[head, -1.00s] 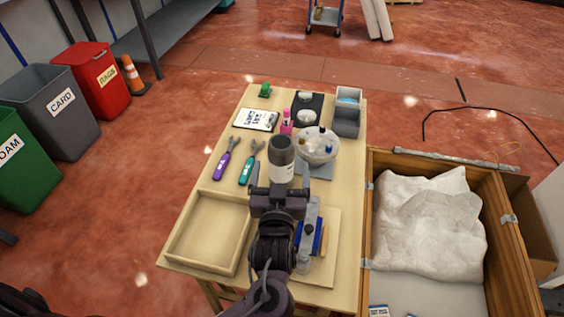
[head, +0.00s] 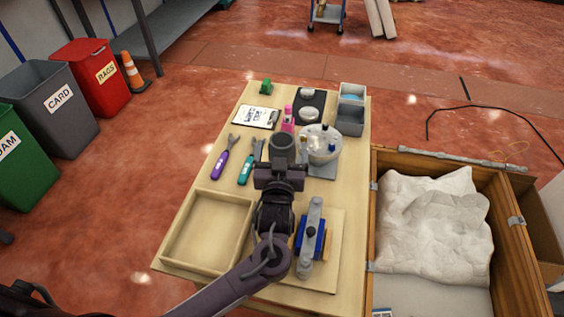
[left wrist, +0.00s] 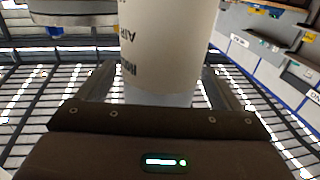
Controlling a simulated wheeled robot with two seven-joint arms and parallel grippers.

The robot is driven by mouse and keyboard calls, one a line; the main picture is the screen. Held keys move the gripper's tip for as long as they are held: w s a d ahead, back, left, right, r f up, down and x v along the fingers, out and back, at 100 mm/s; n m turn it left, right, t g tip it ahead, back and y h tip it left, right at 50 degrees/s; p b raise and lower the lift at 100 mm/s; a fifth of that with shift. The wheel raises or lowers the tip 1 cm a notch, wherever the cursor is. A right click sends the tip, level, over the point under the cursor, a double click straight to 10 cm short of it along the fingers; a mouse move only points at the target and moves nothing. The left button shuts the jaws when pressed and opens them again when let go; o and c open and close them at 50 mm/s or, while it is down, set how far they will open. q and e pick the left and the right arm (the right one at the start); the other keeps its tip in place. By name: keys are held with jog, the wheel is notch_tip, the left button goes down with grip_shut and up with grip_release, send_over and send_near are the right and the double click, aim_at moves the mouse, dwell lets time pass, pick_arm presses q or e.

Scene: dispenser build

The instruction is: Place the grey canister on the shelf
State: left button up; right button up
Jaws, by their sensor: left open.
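The grey canister (head: 281,145) stands on the wooden table beside a clear bowl, with its dark open top showing. My gripper hides its lower part in the head view. In the left wrist view the canister's pale labelled side (left wrist: 165,45) rises between my fingers. My left gripper (head: 280,172) is open, with one finger on each side of the canister; I cannot tell whether they touch it. My right gripper is not in view. A grey shelf-like rack (head: 172,28) stands at the back left; I cannot tell whether it is the task's shelf.
The table holds an empty wooden tray (head: 168,250), a purple tool (head: 220,165), a teal tool (head: 246,170), a clear bowl (head: 322,155) and a blue clamp-like device (head: 312,238). A wooden crate (head: 375,220) with white wrapping stands right. Bins stand left on open floor.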

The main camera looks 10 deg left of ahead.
pick_arm(q)
jog(key=shift+c, duration=0.4)
jog(key=shift+w, duration=0.1)
jog(key=c, duration=1.7)
jog(key=shift+r, duration=0.15)
jog(key=shift+r, duration=0.1)
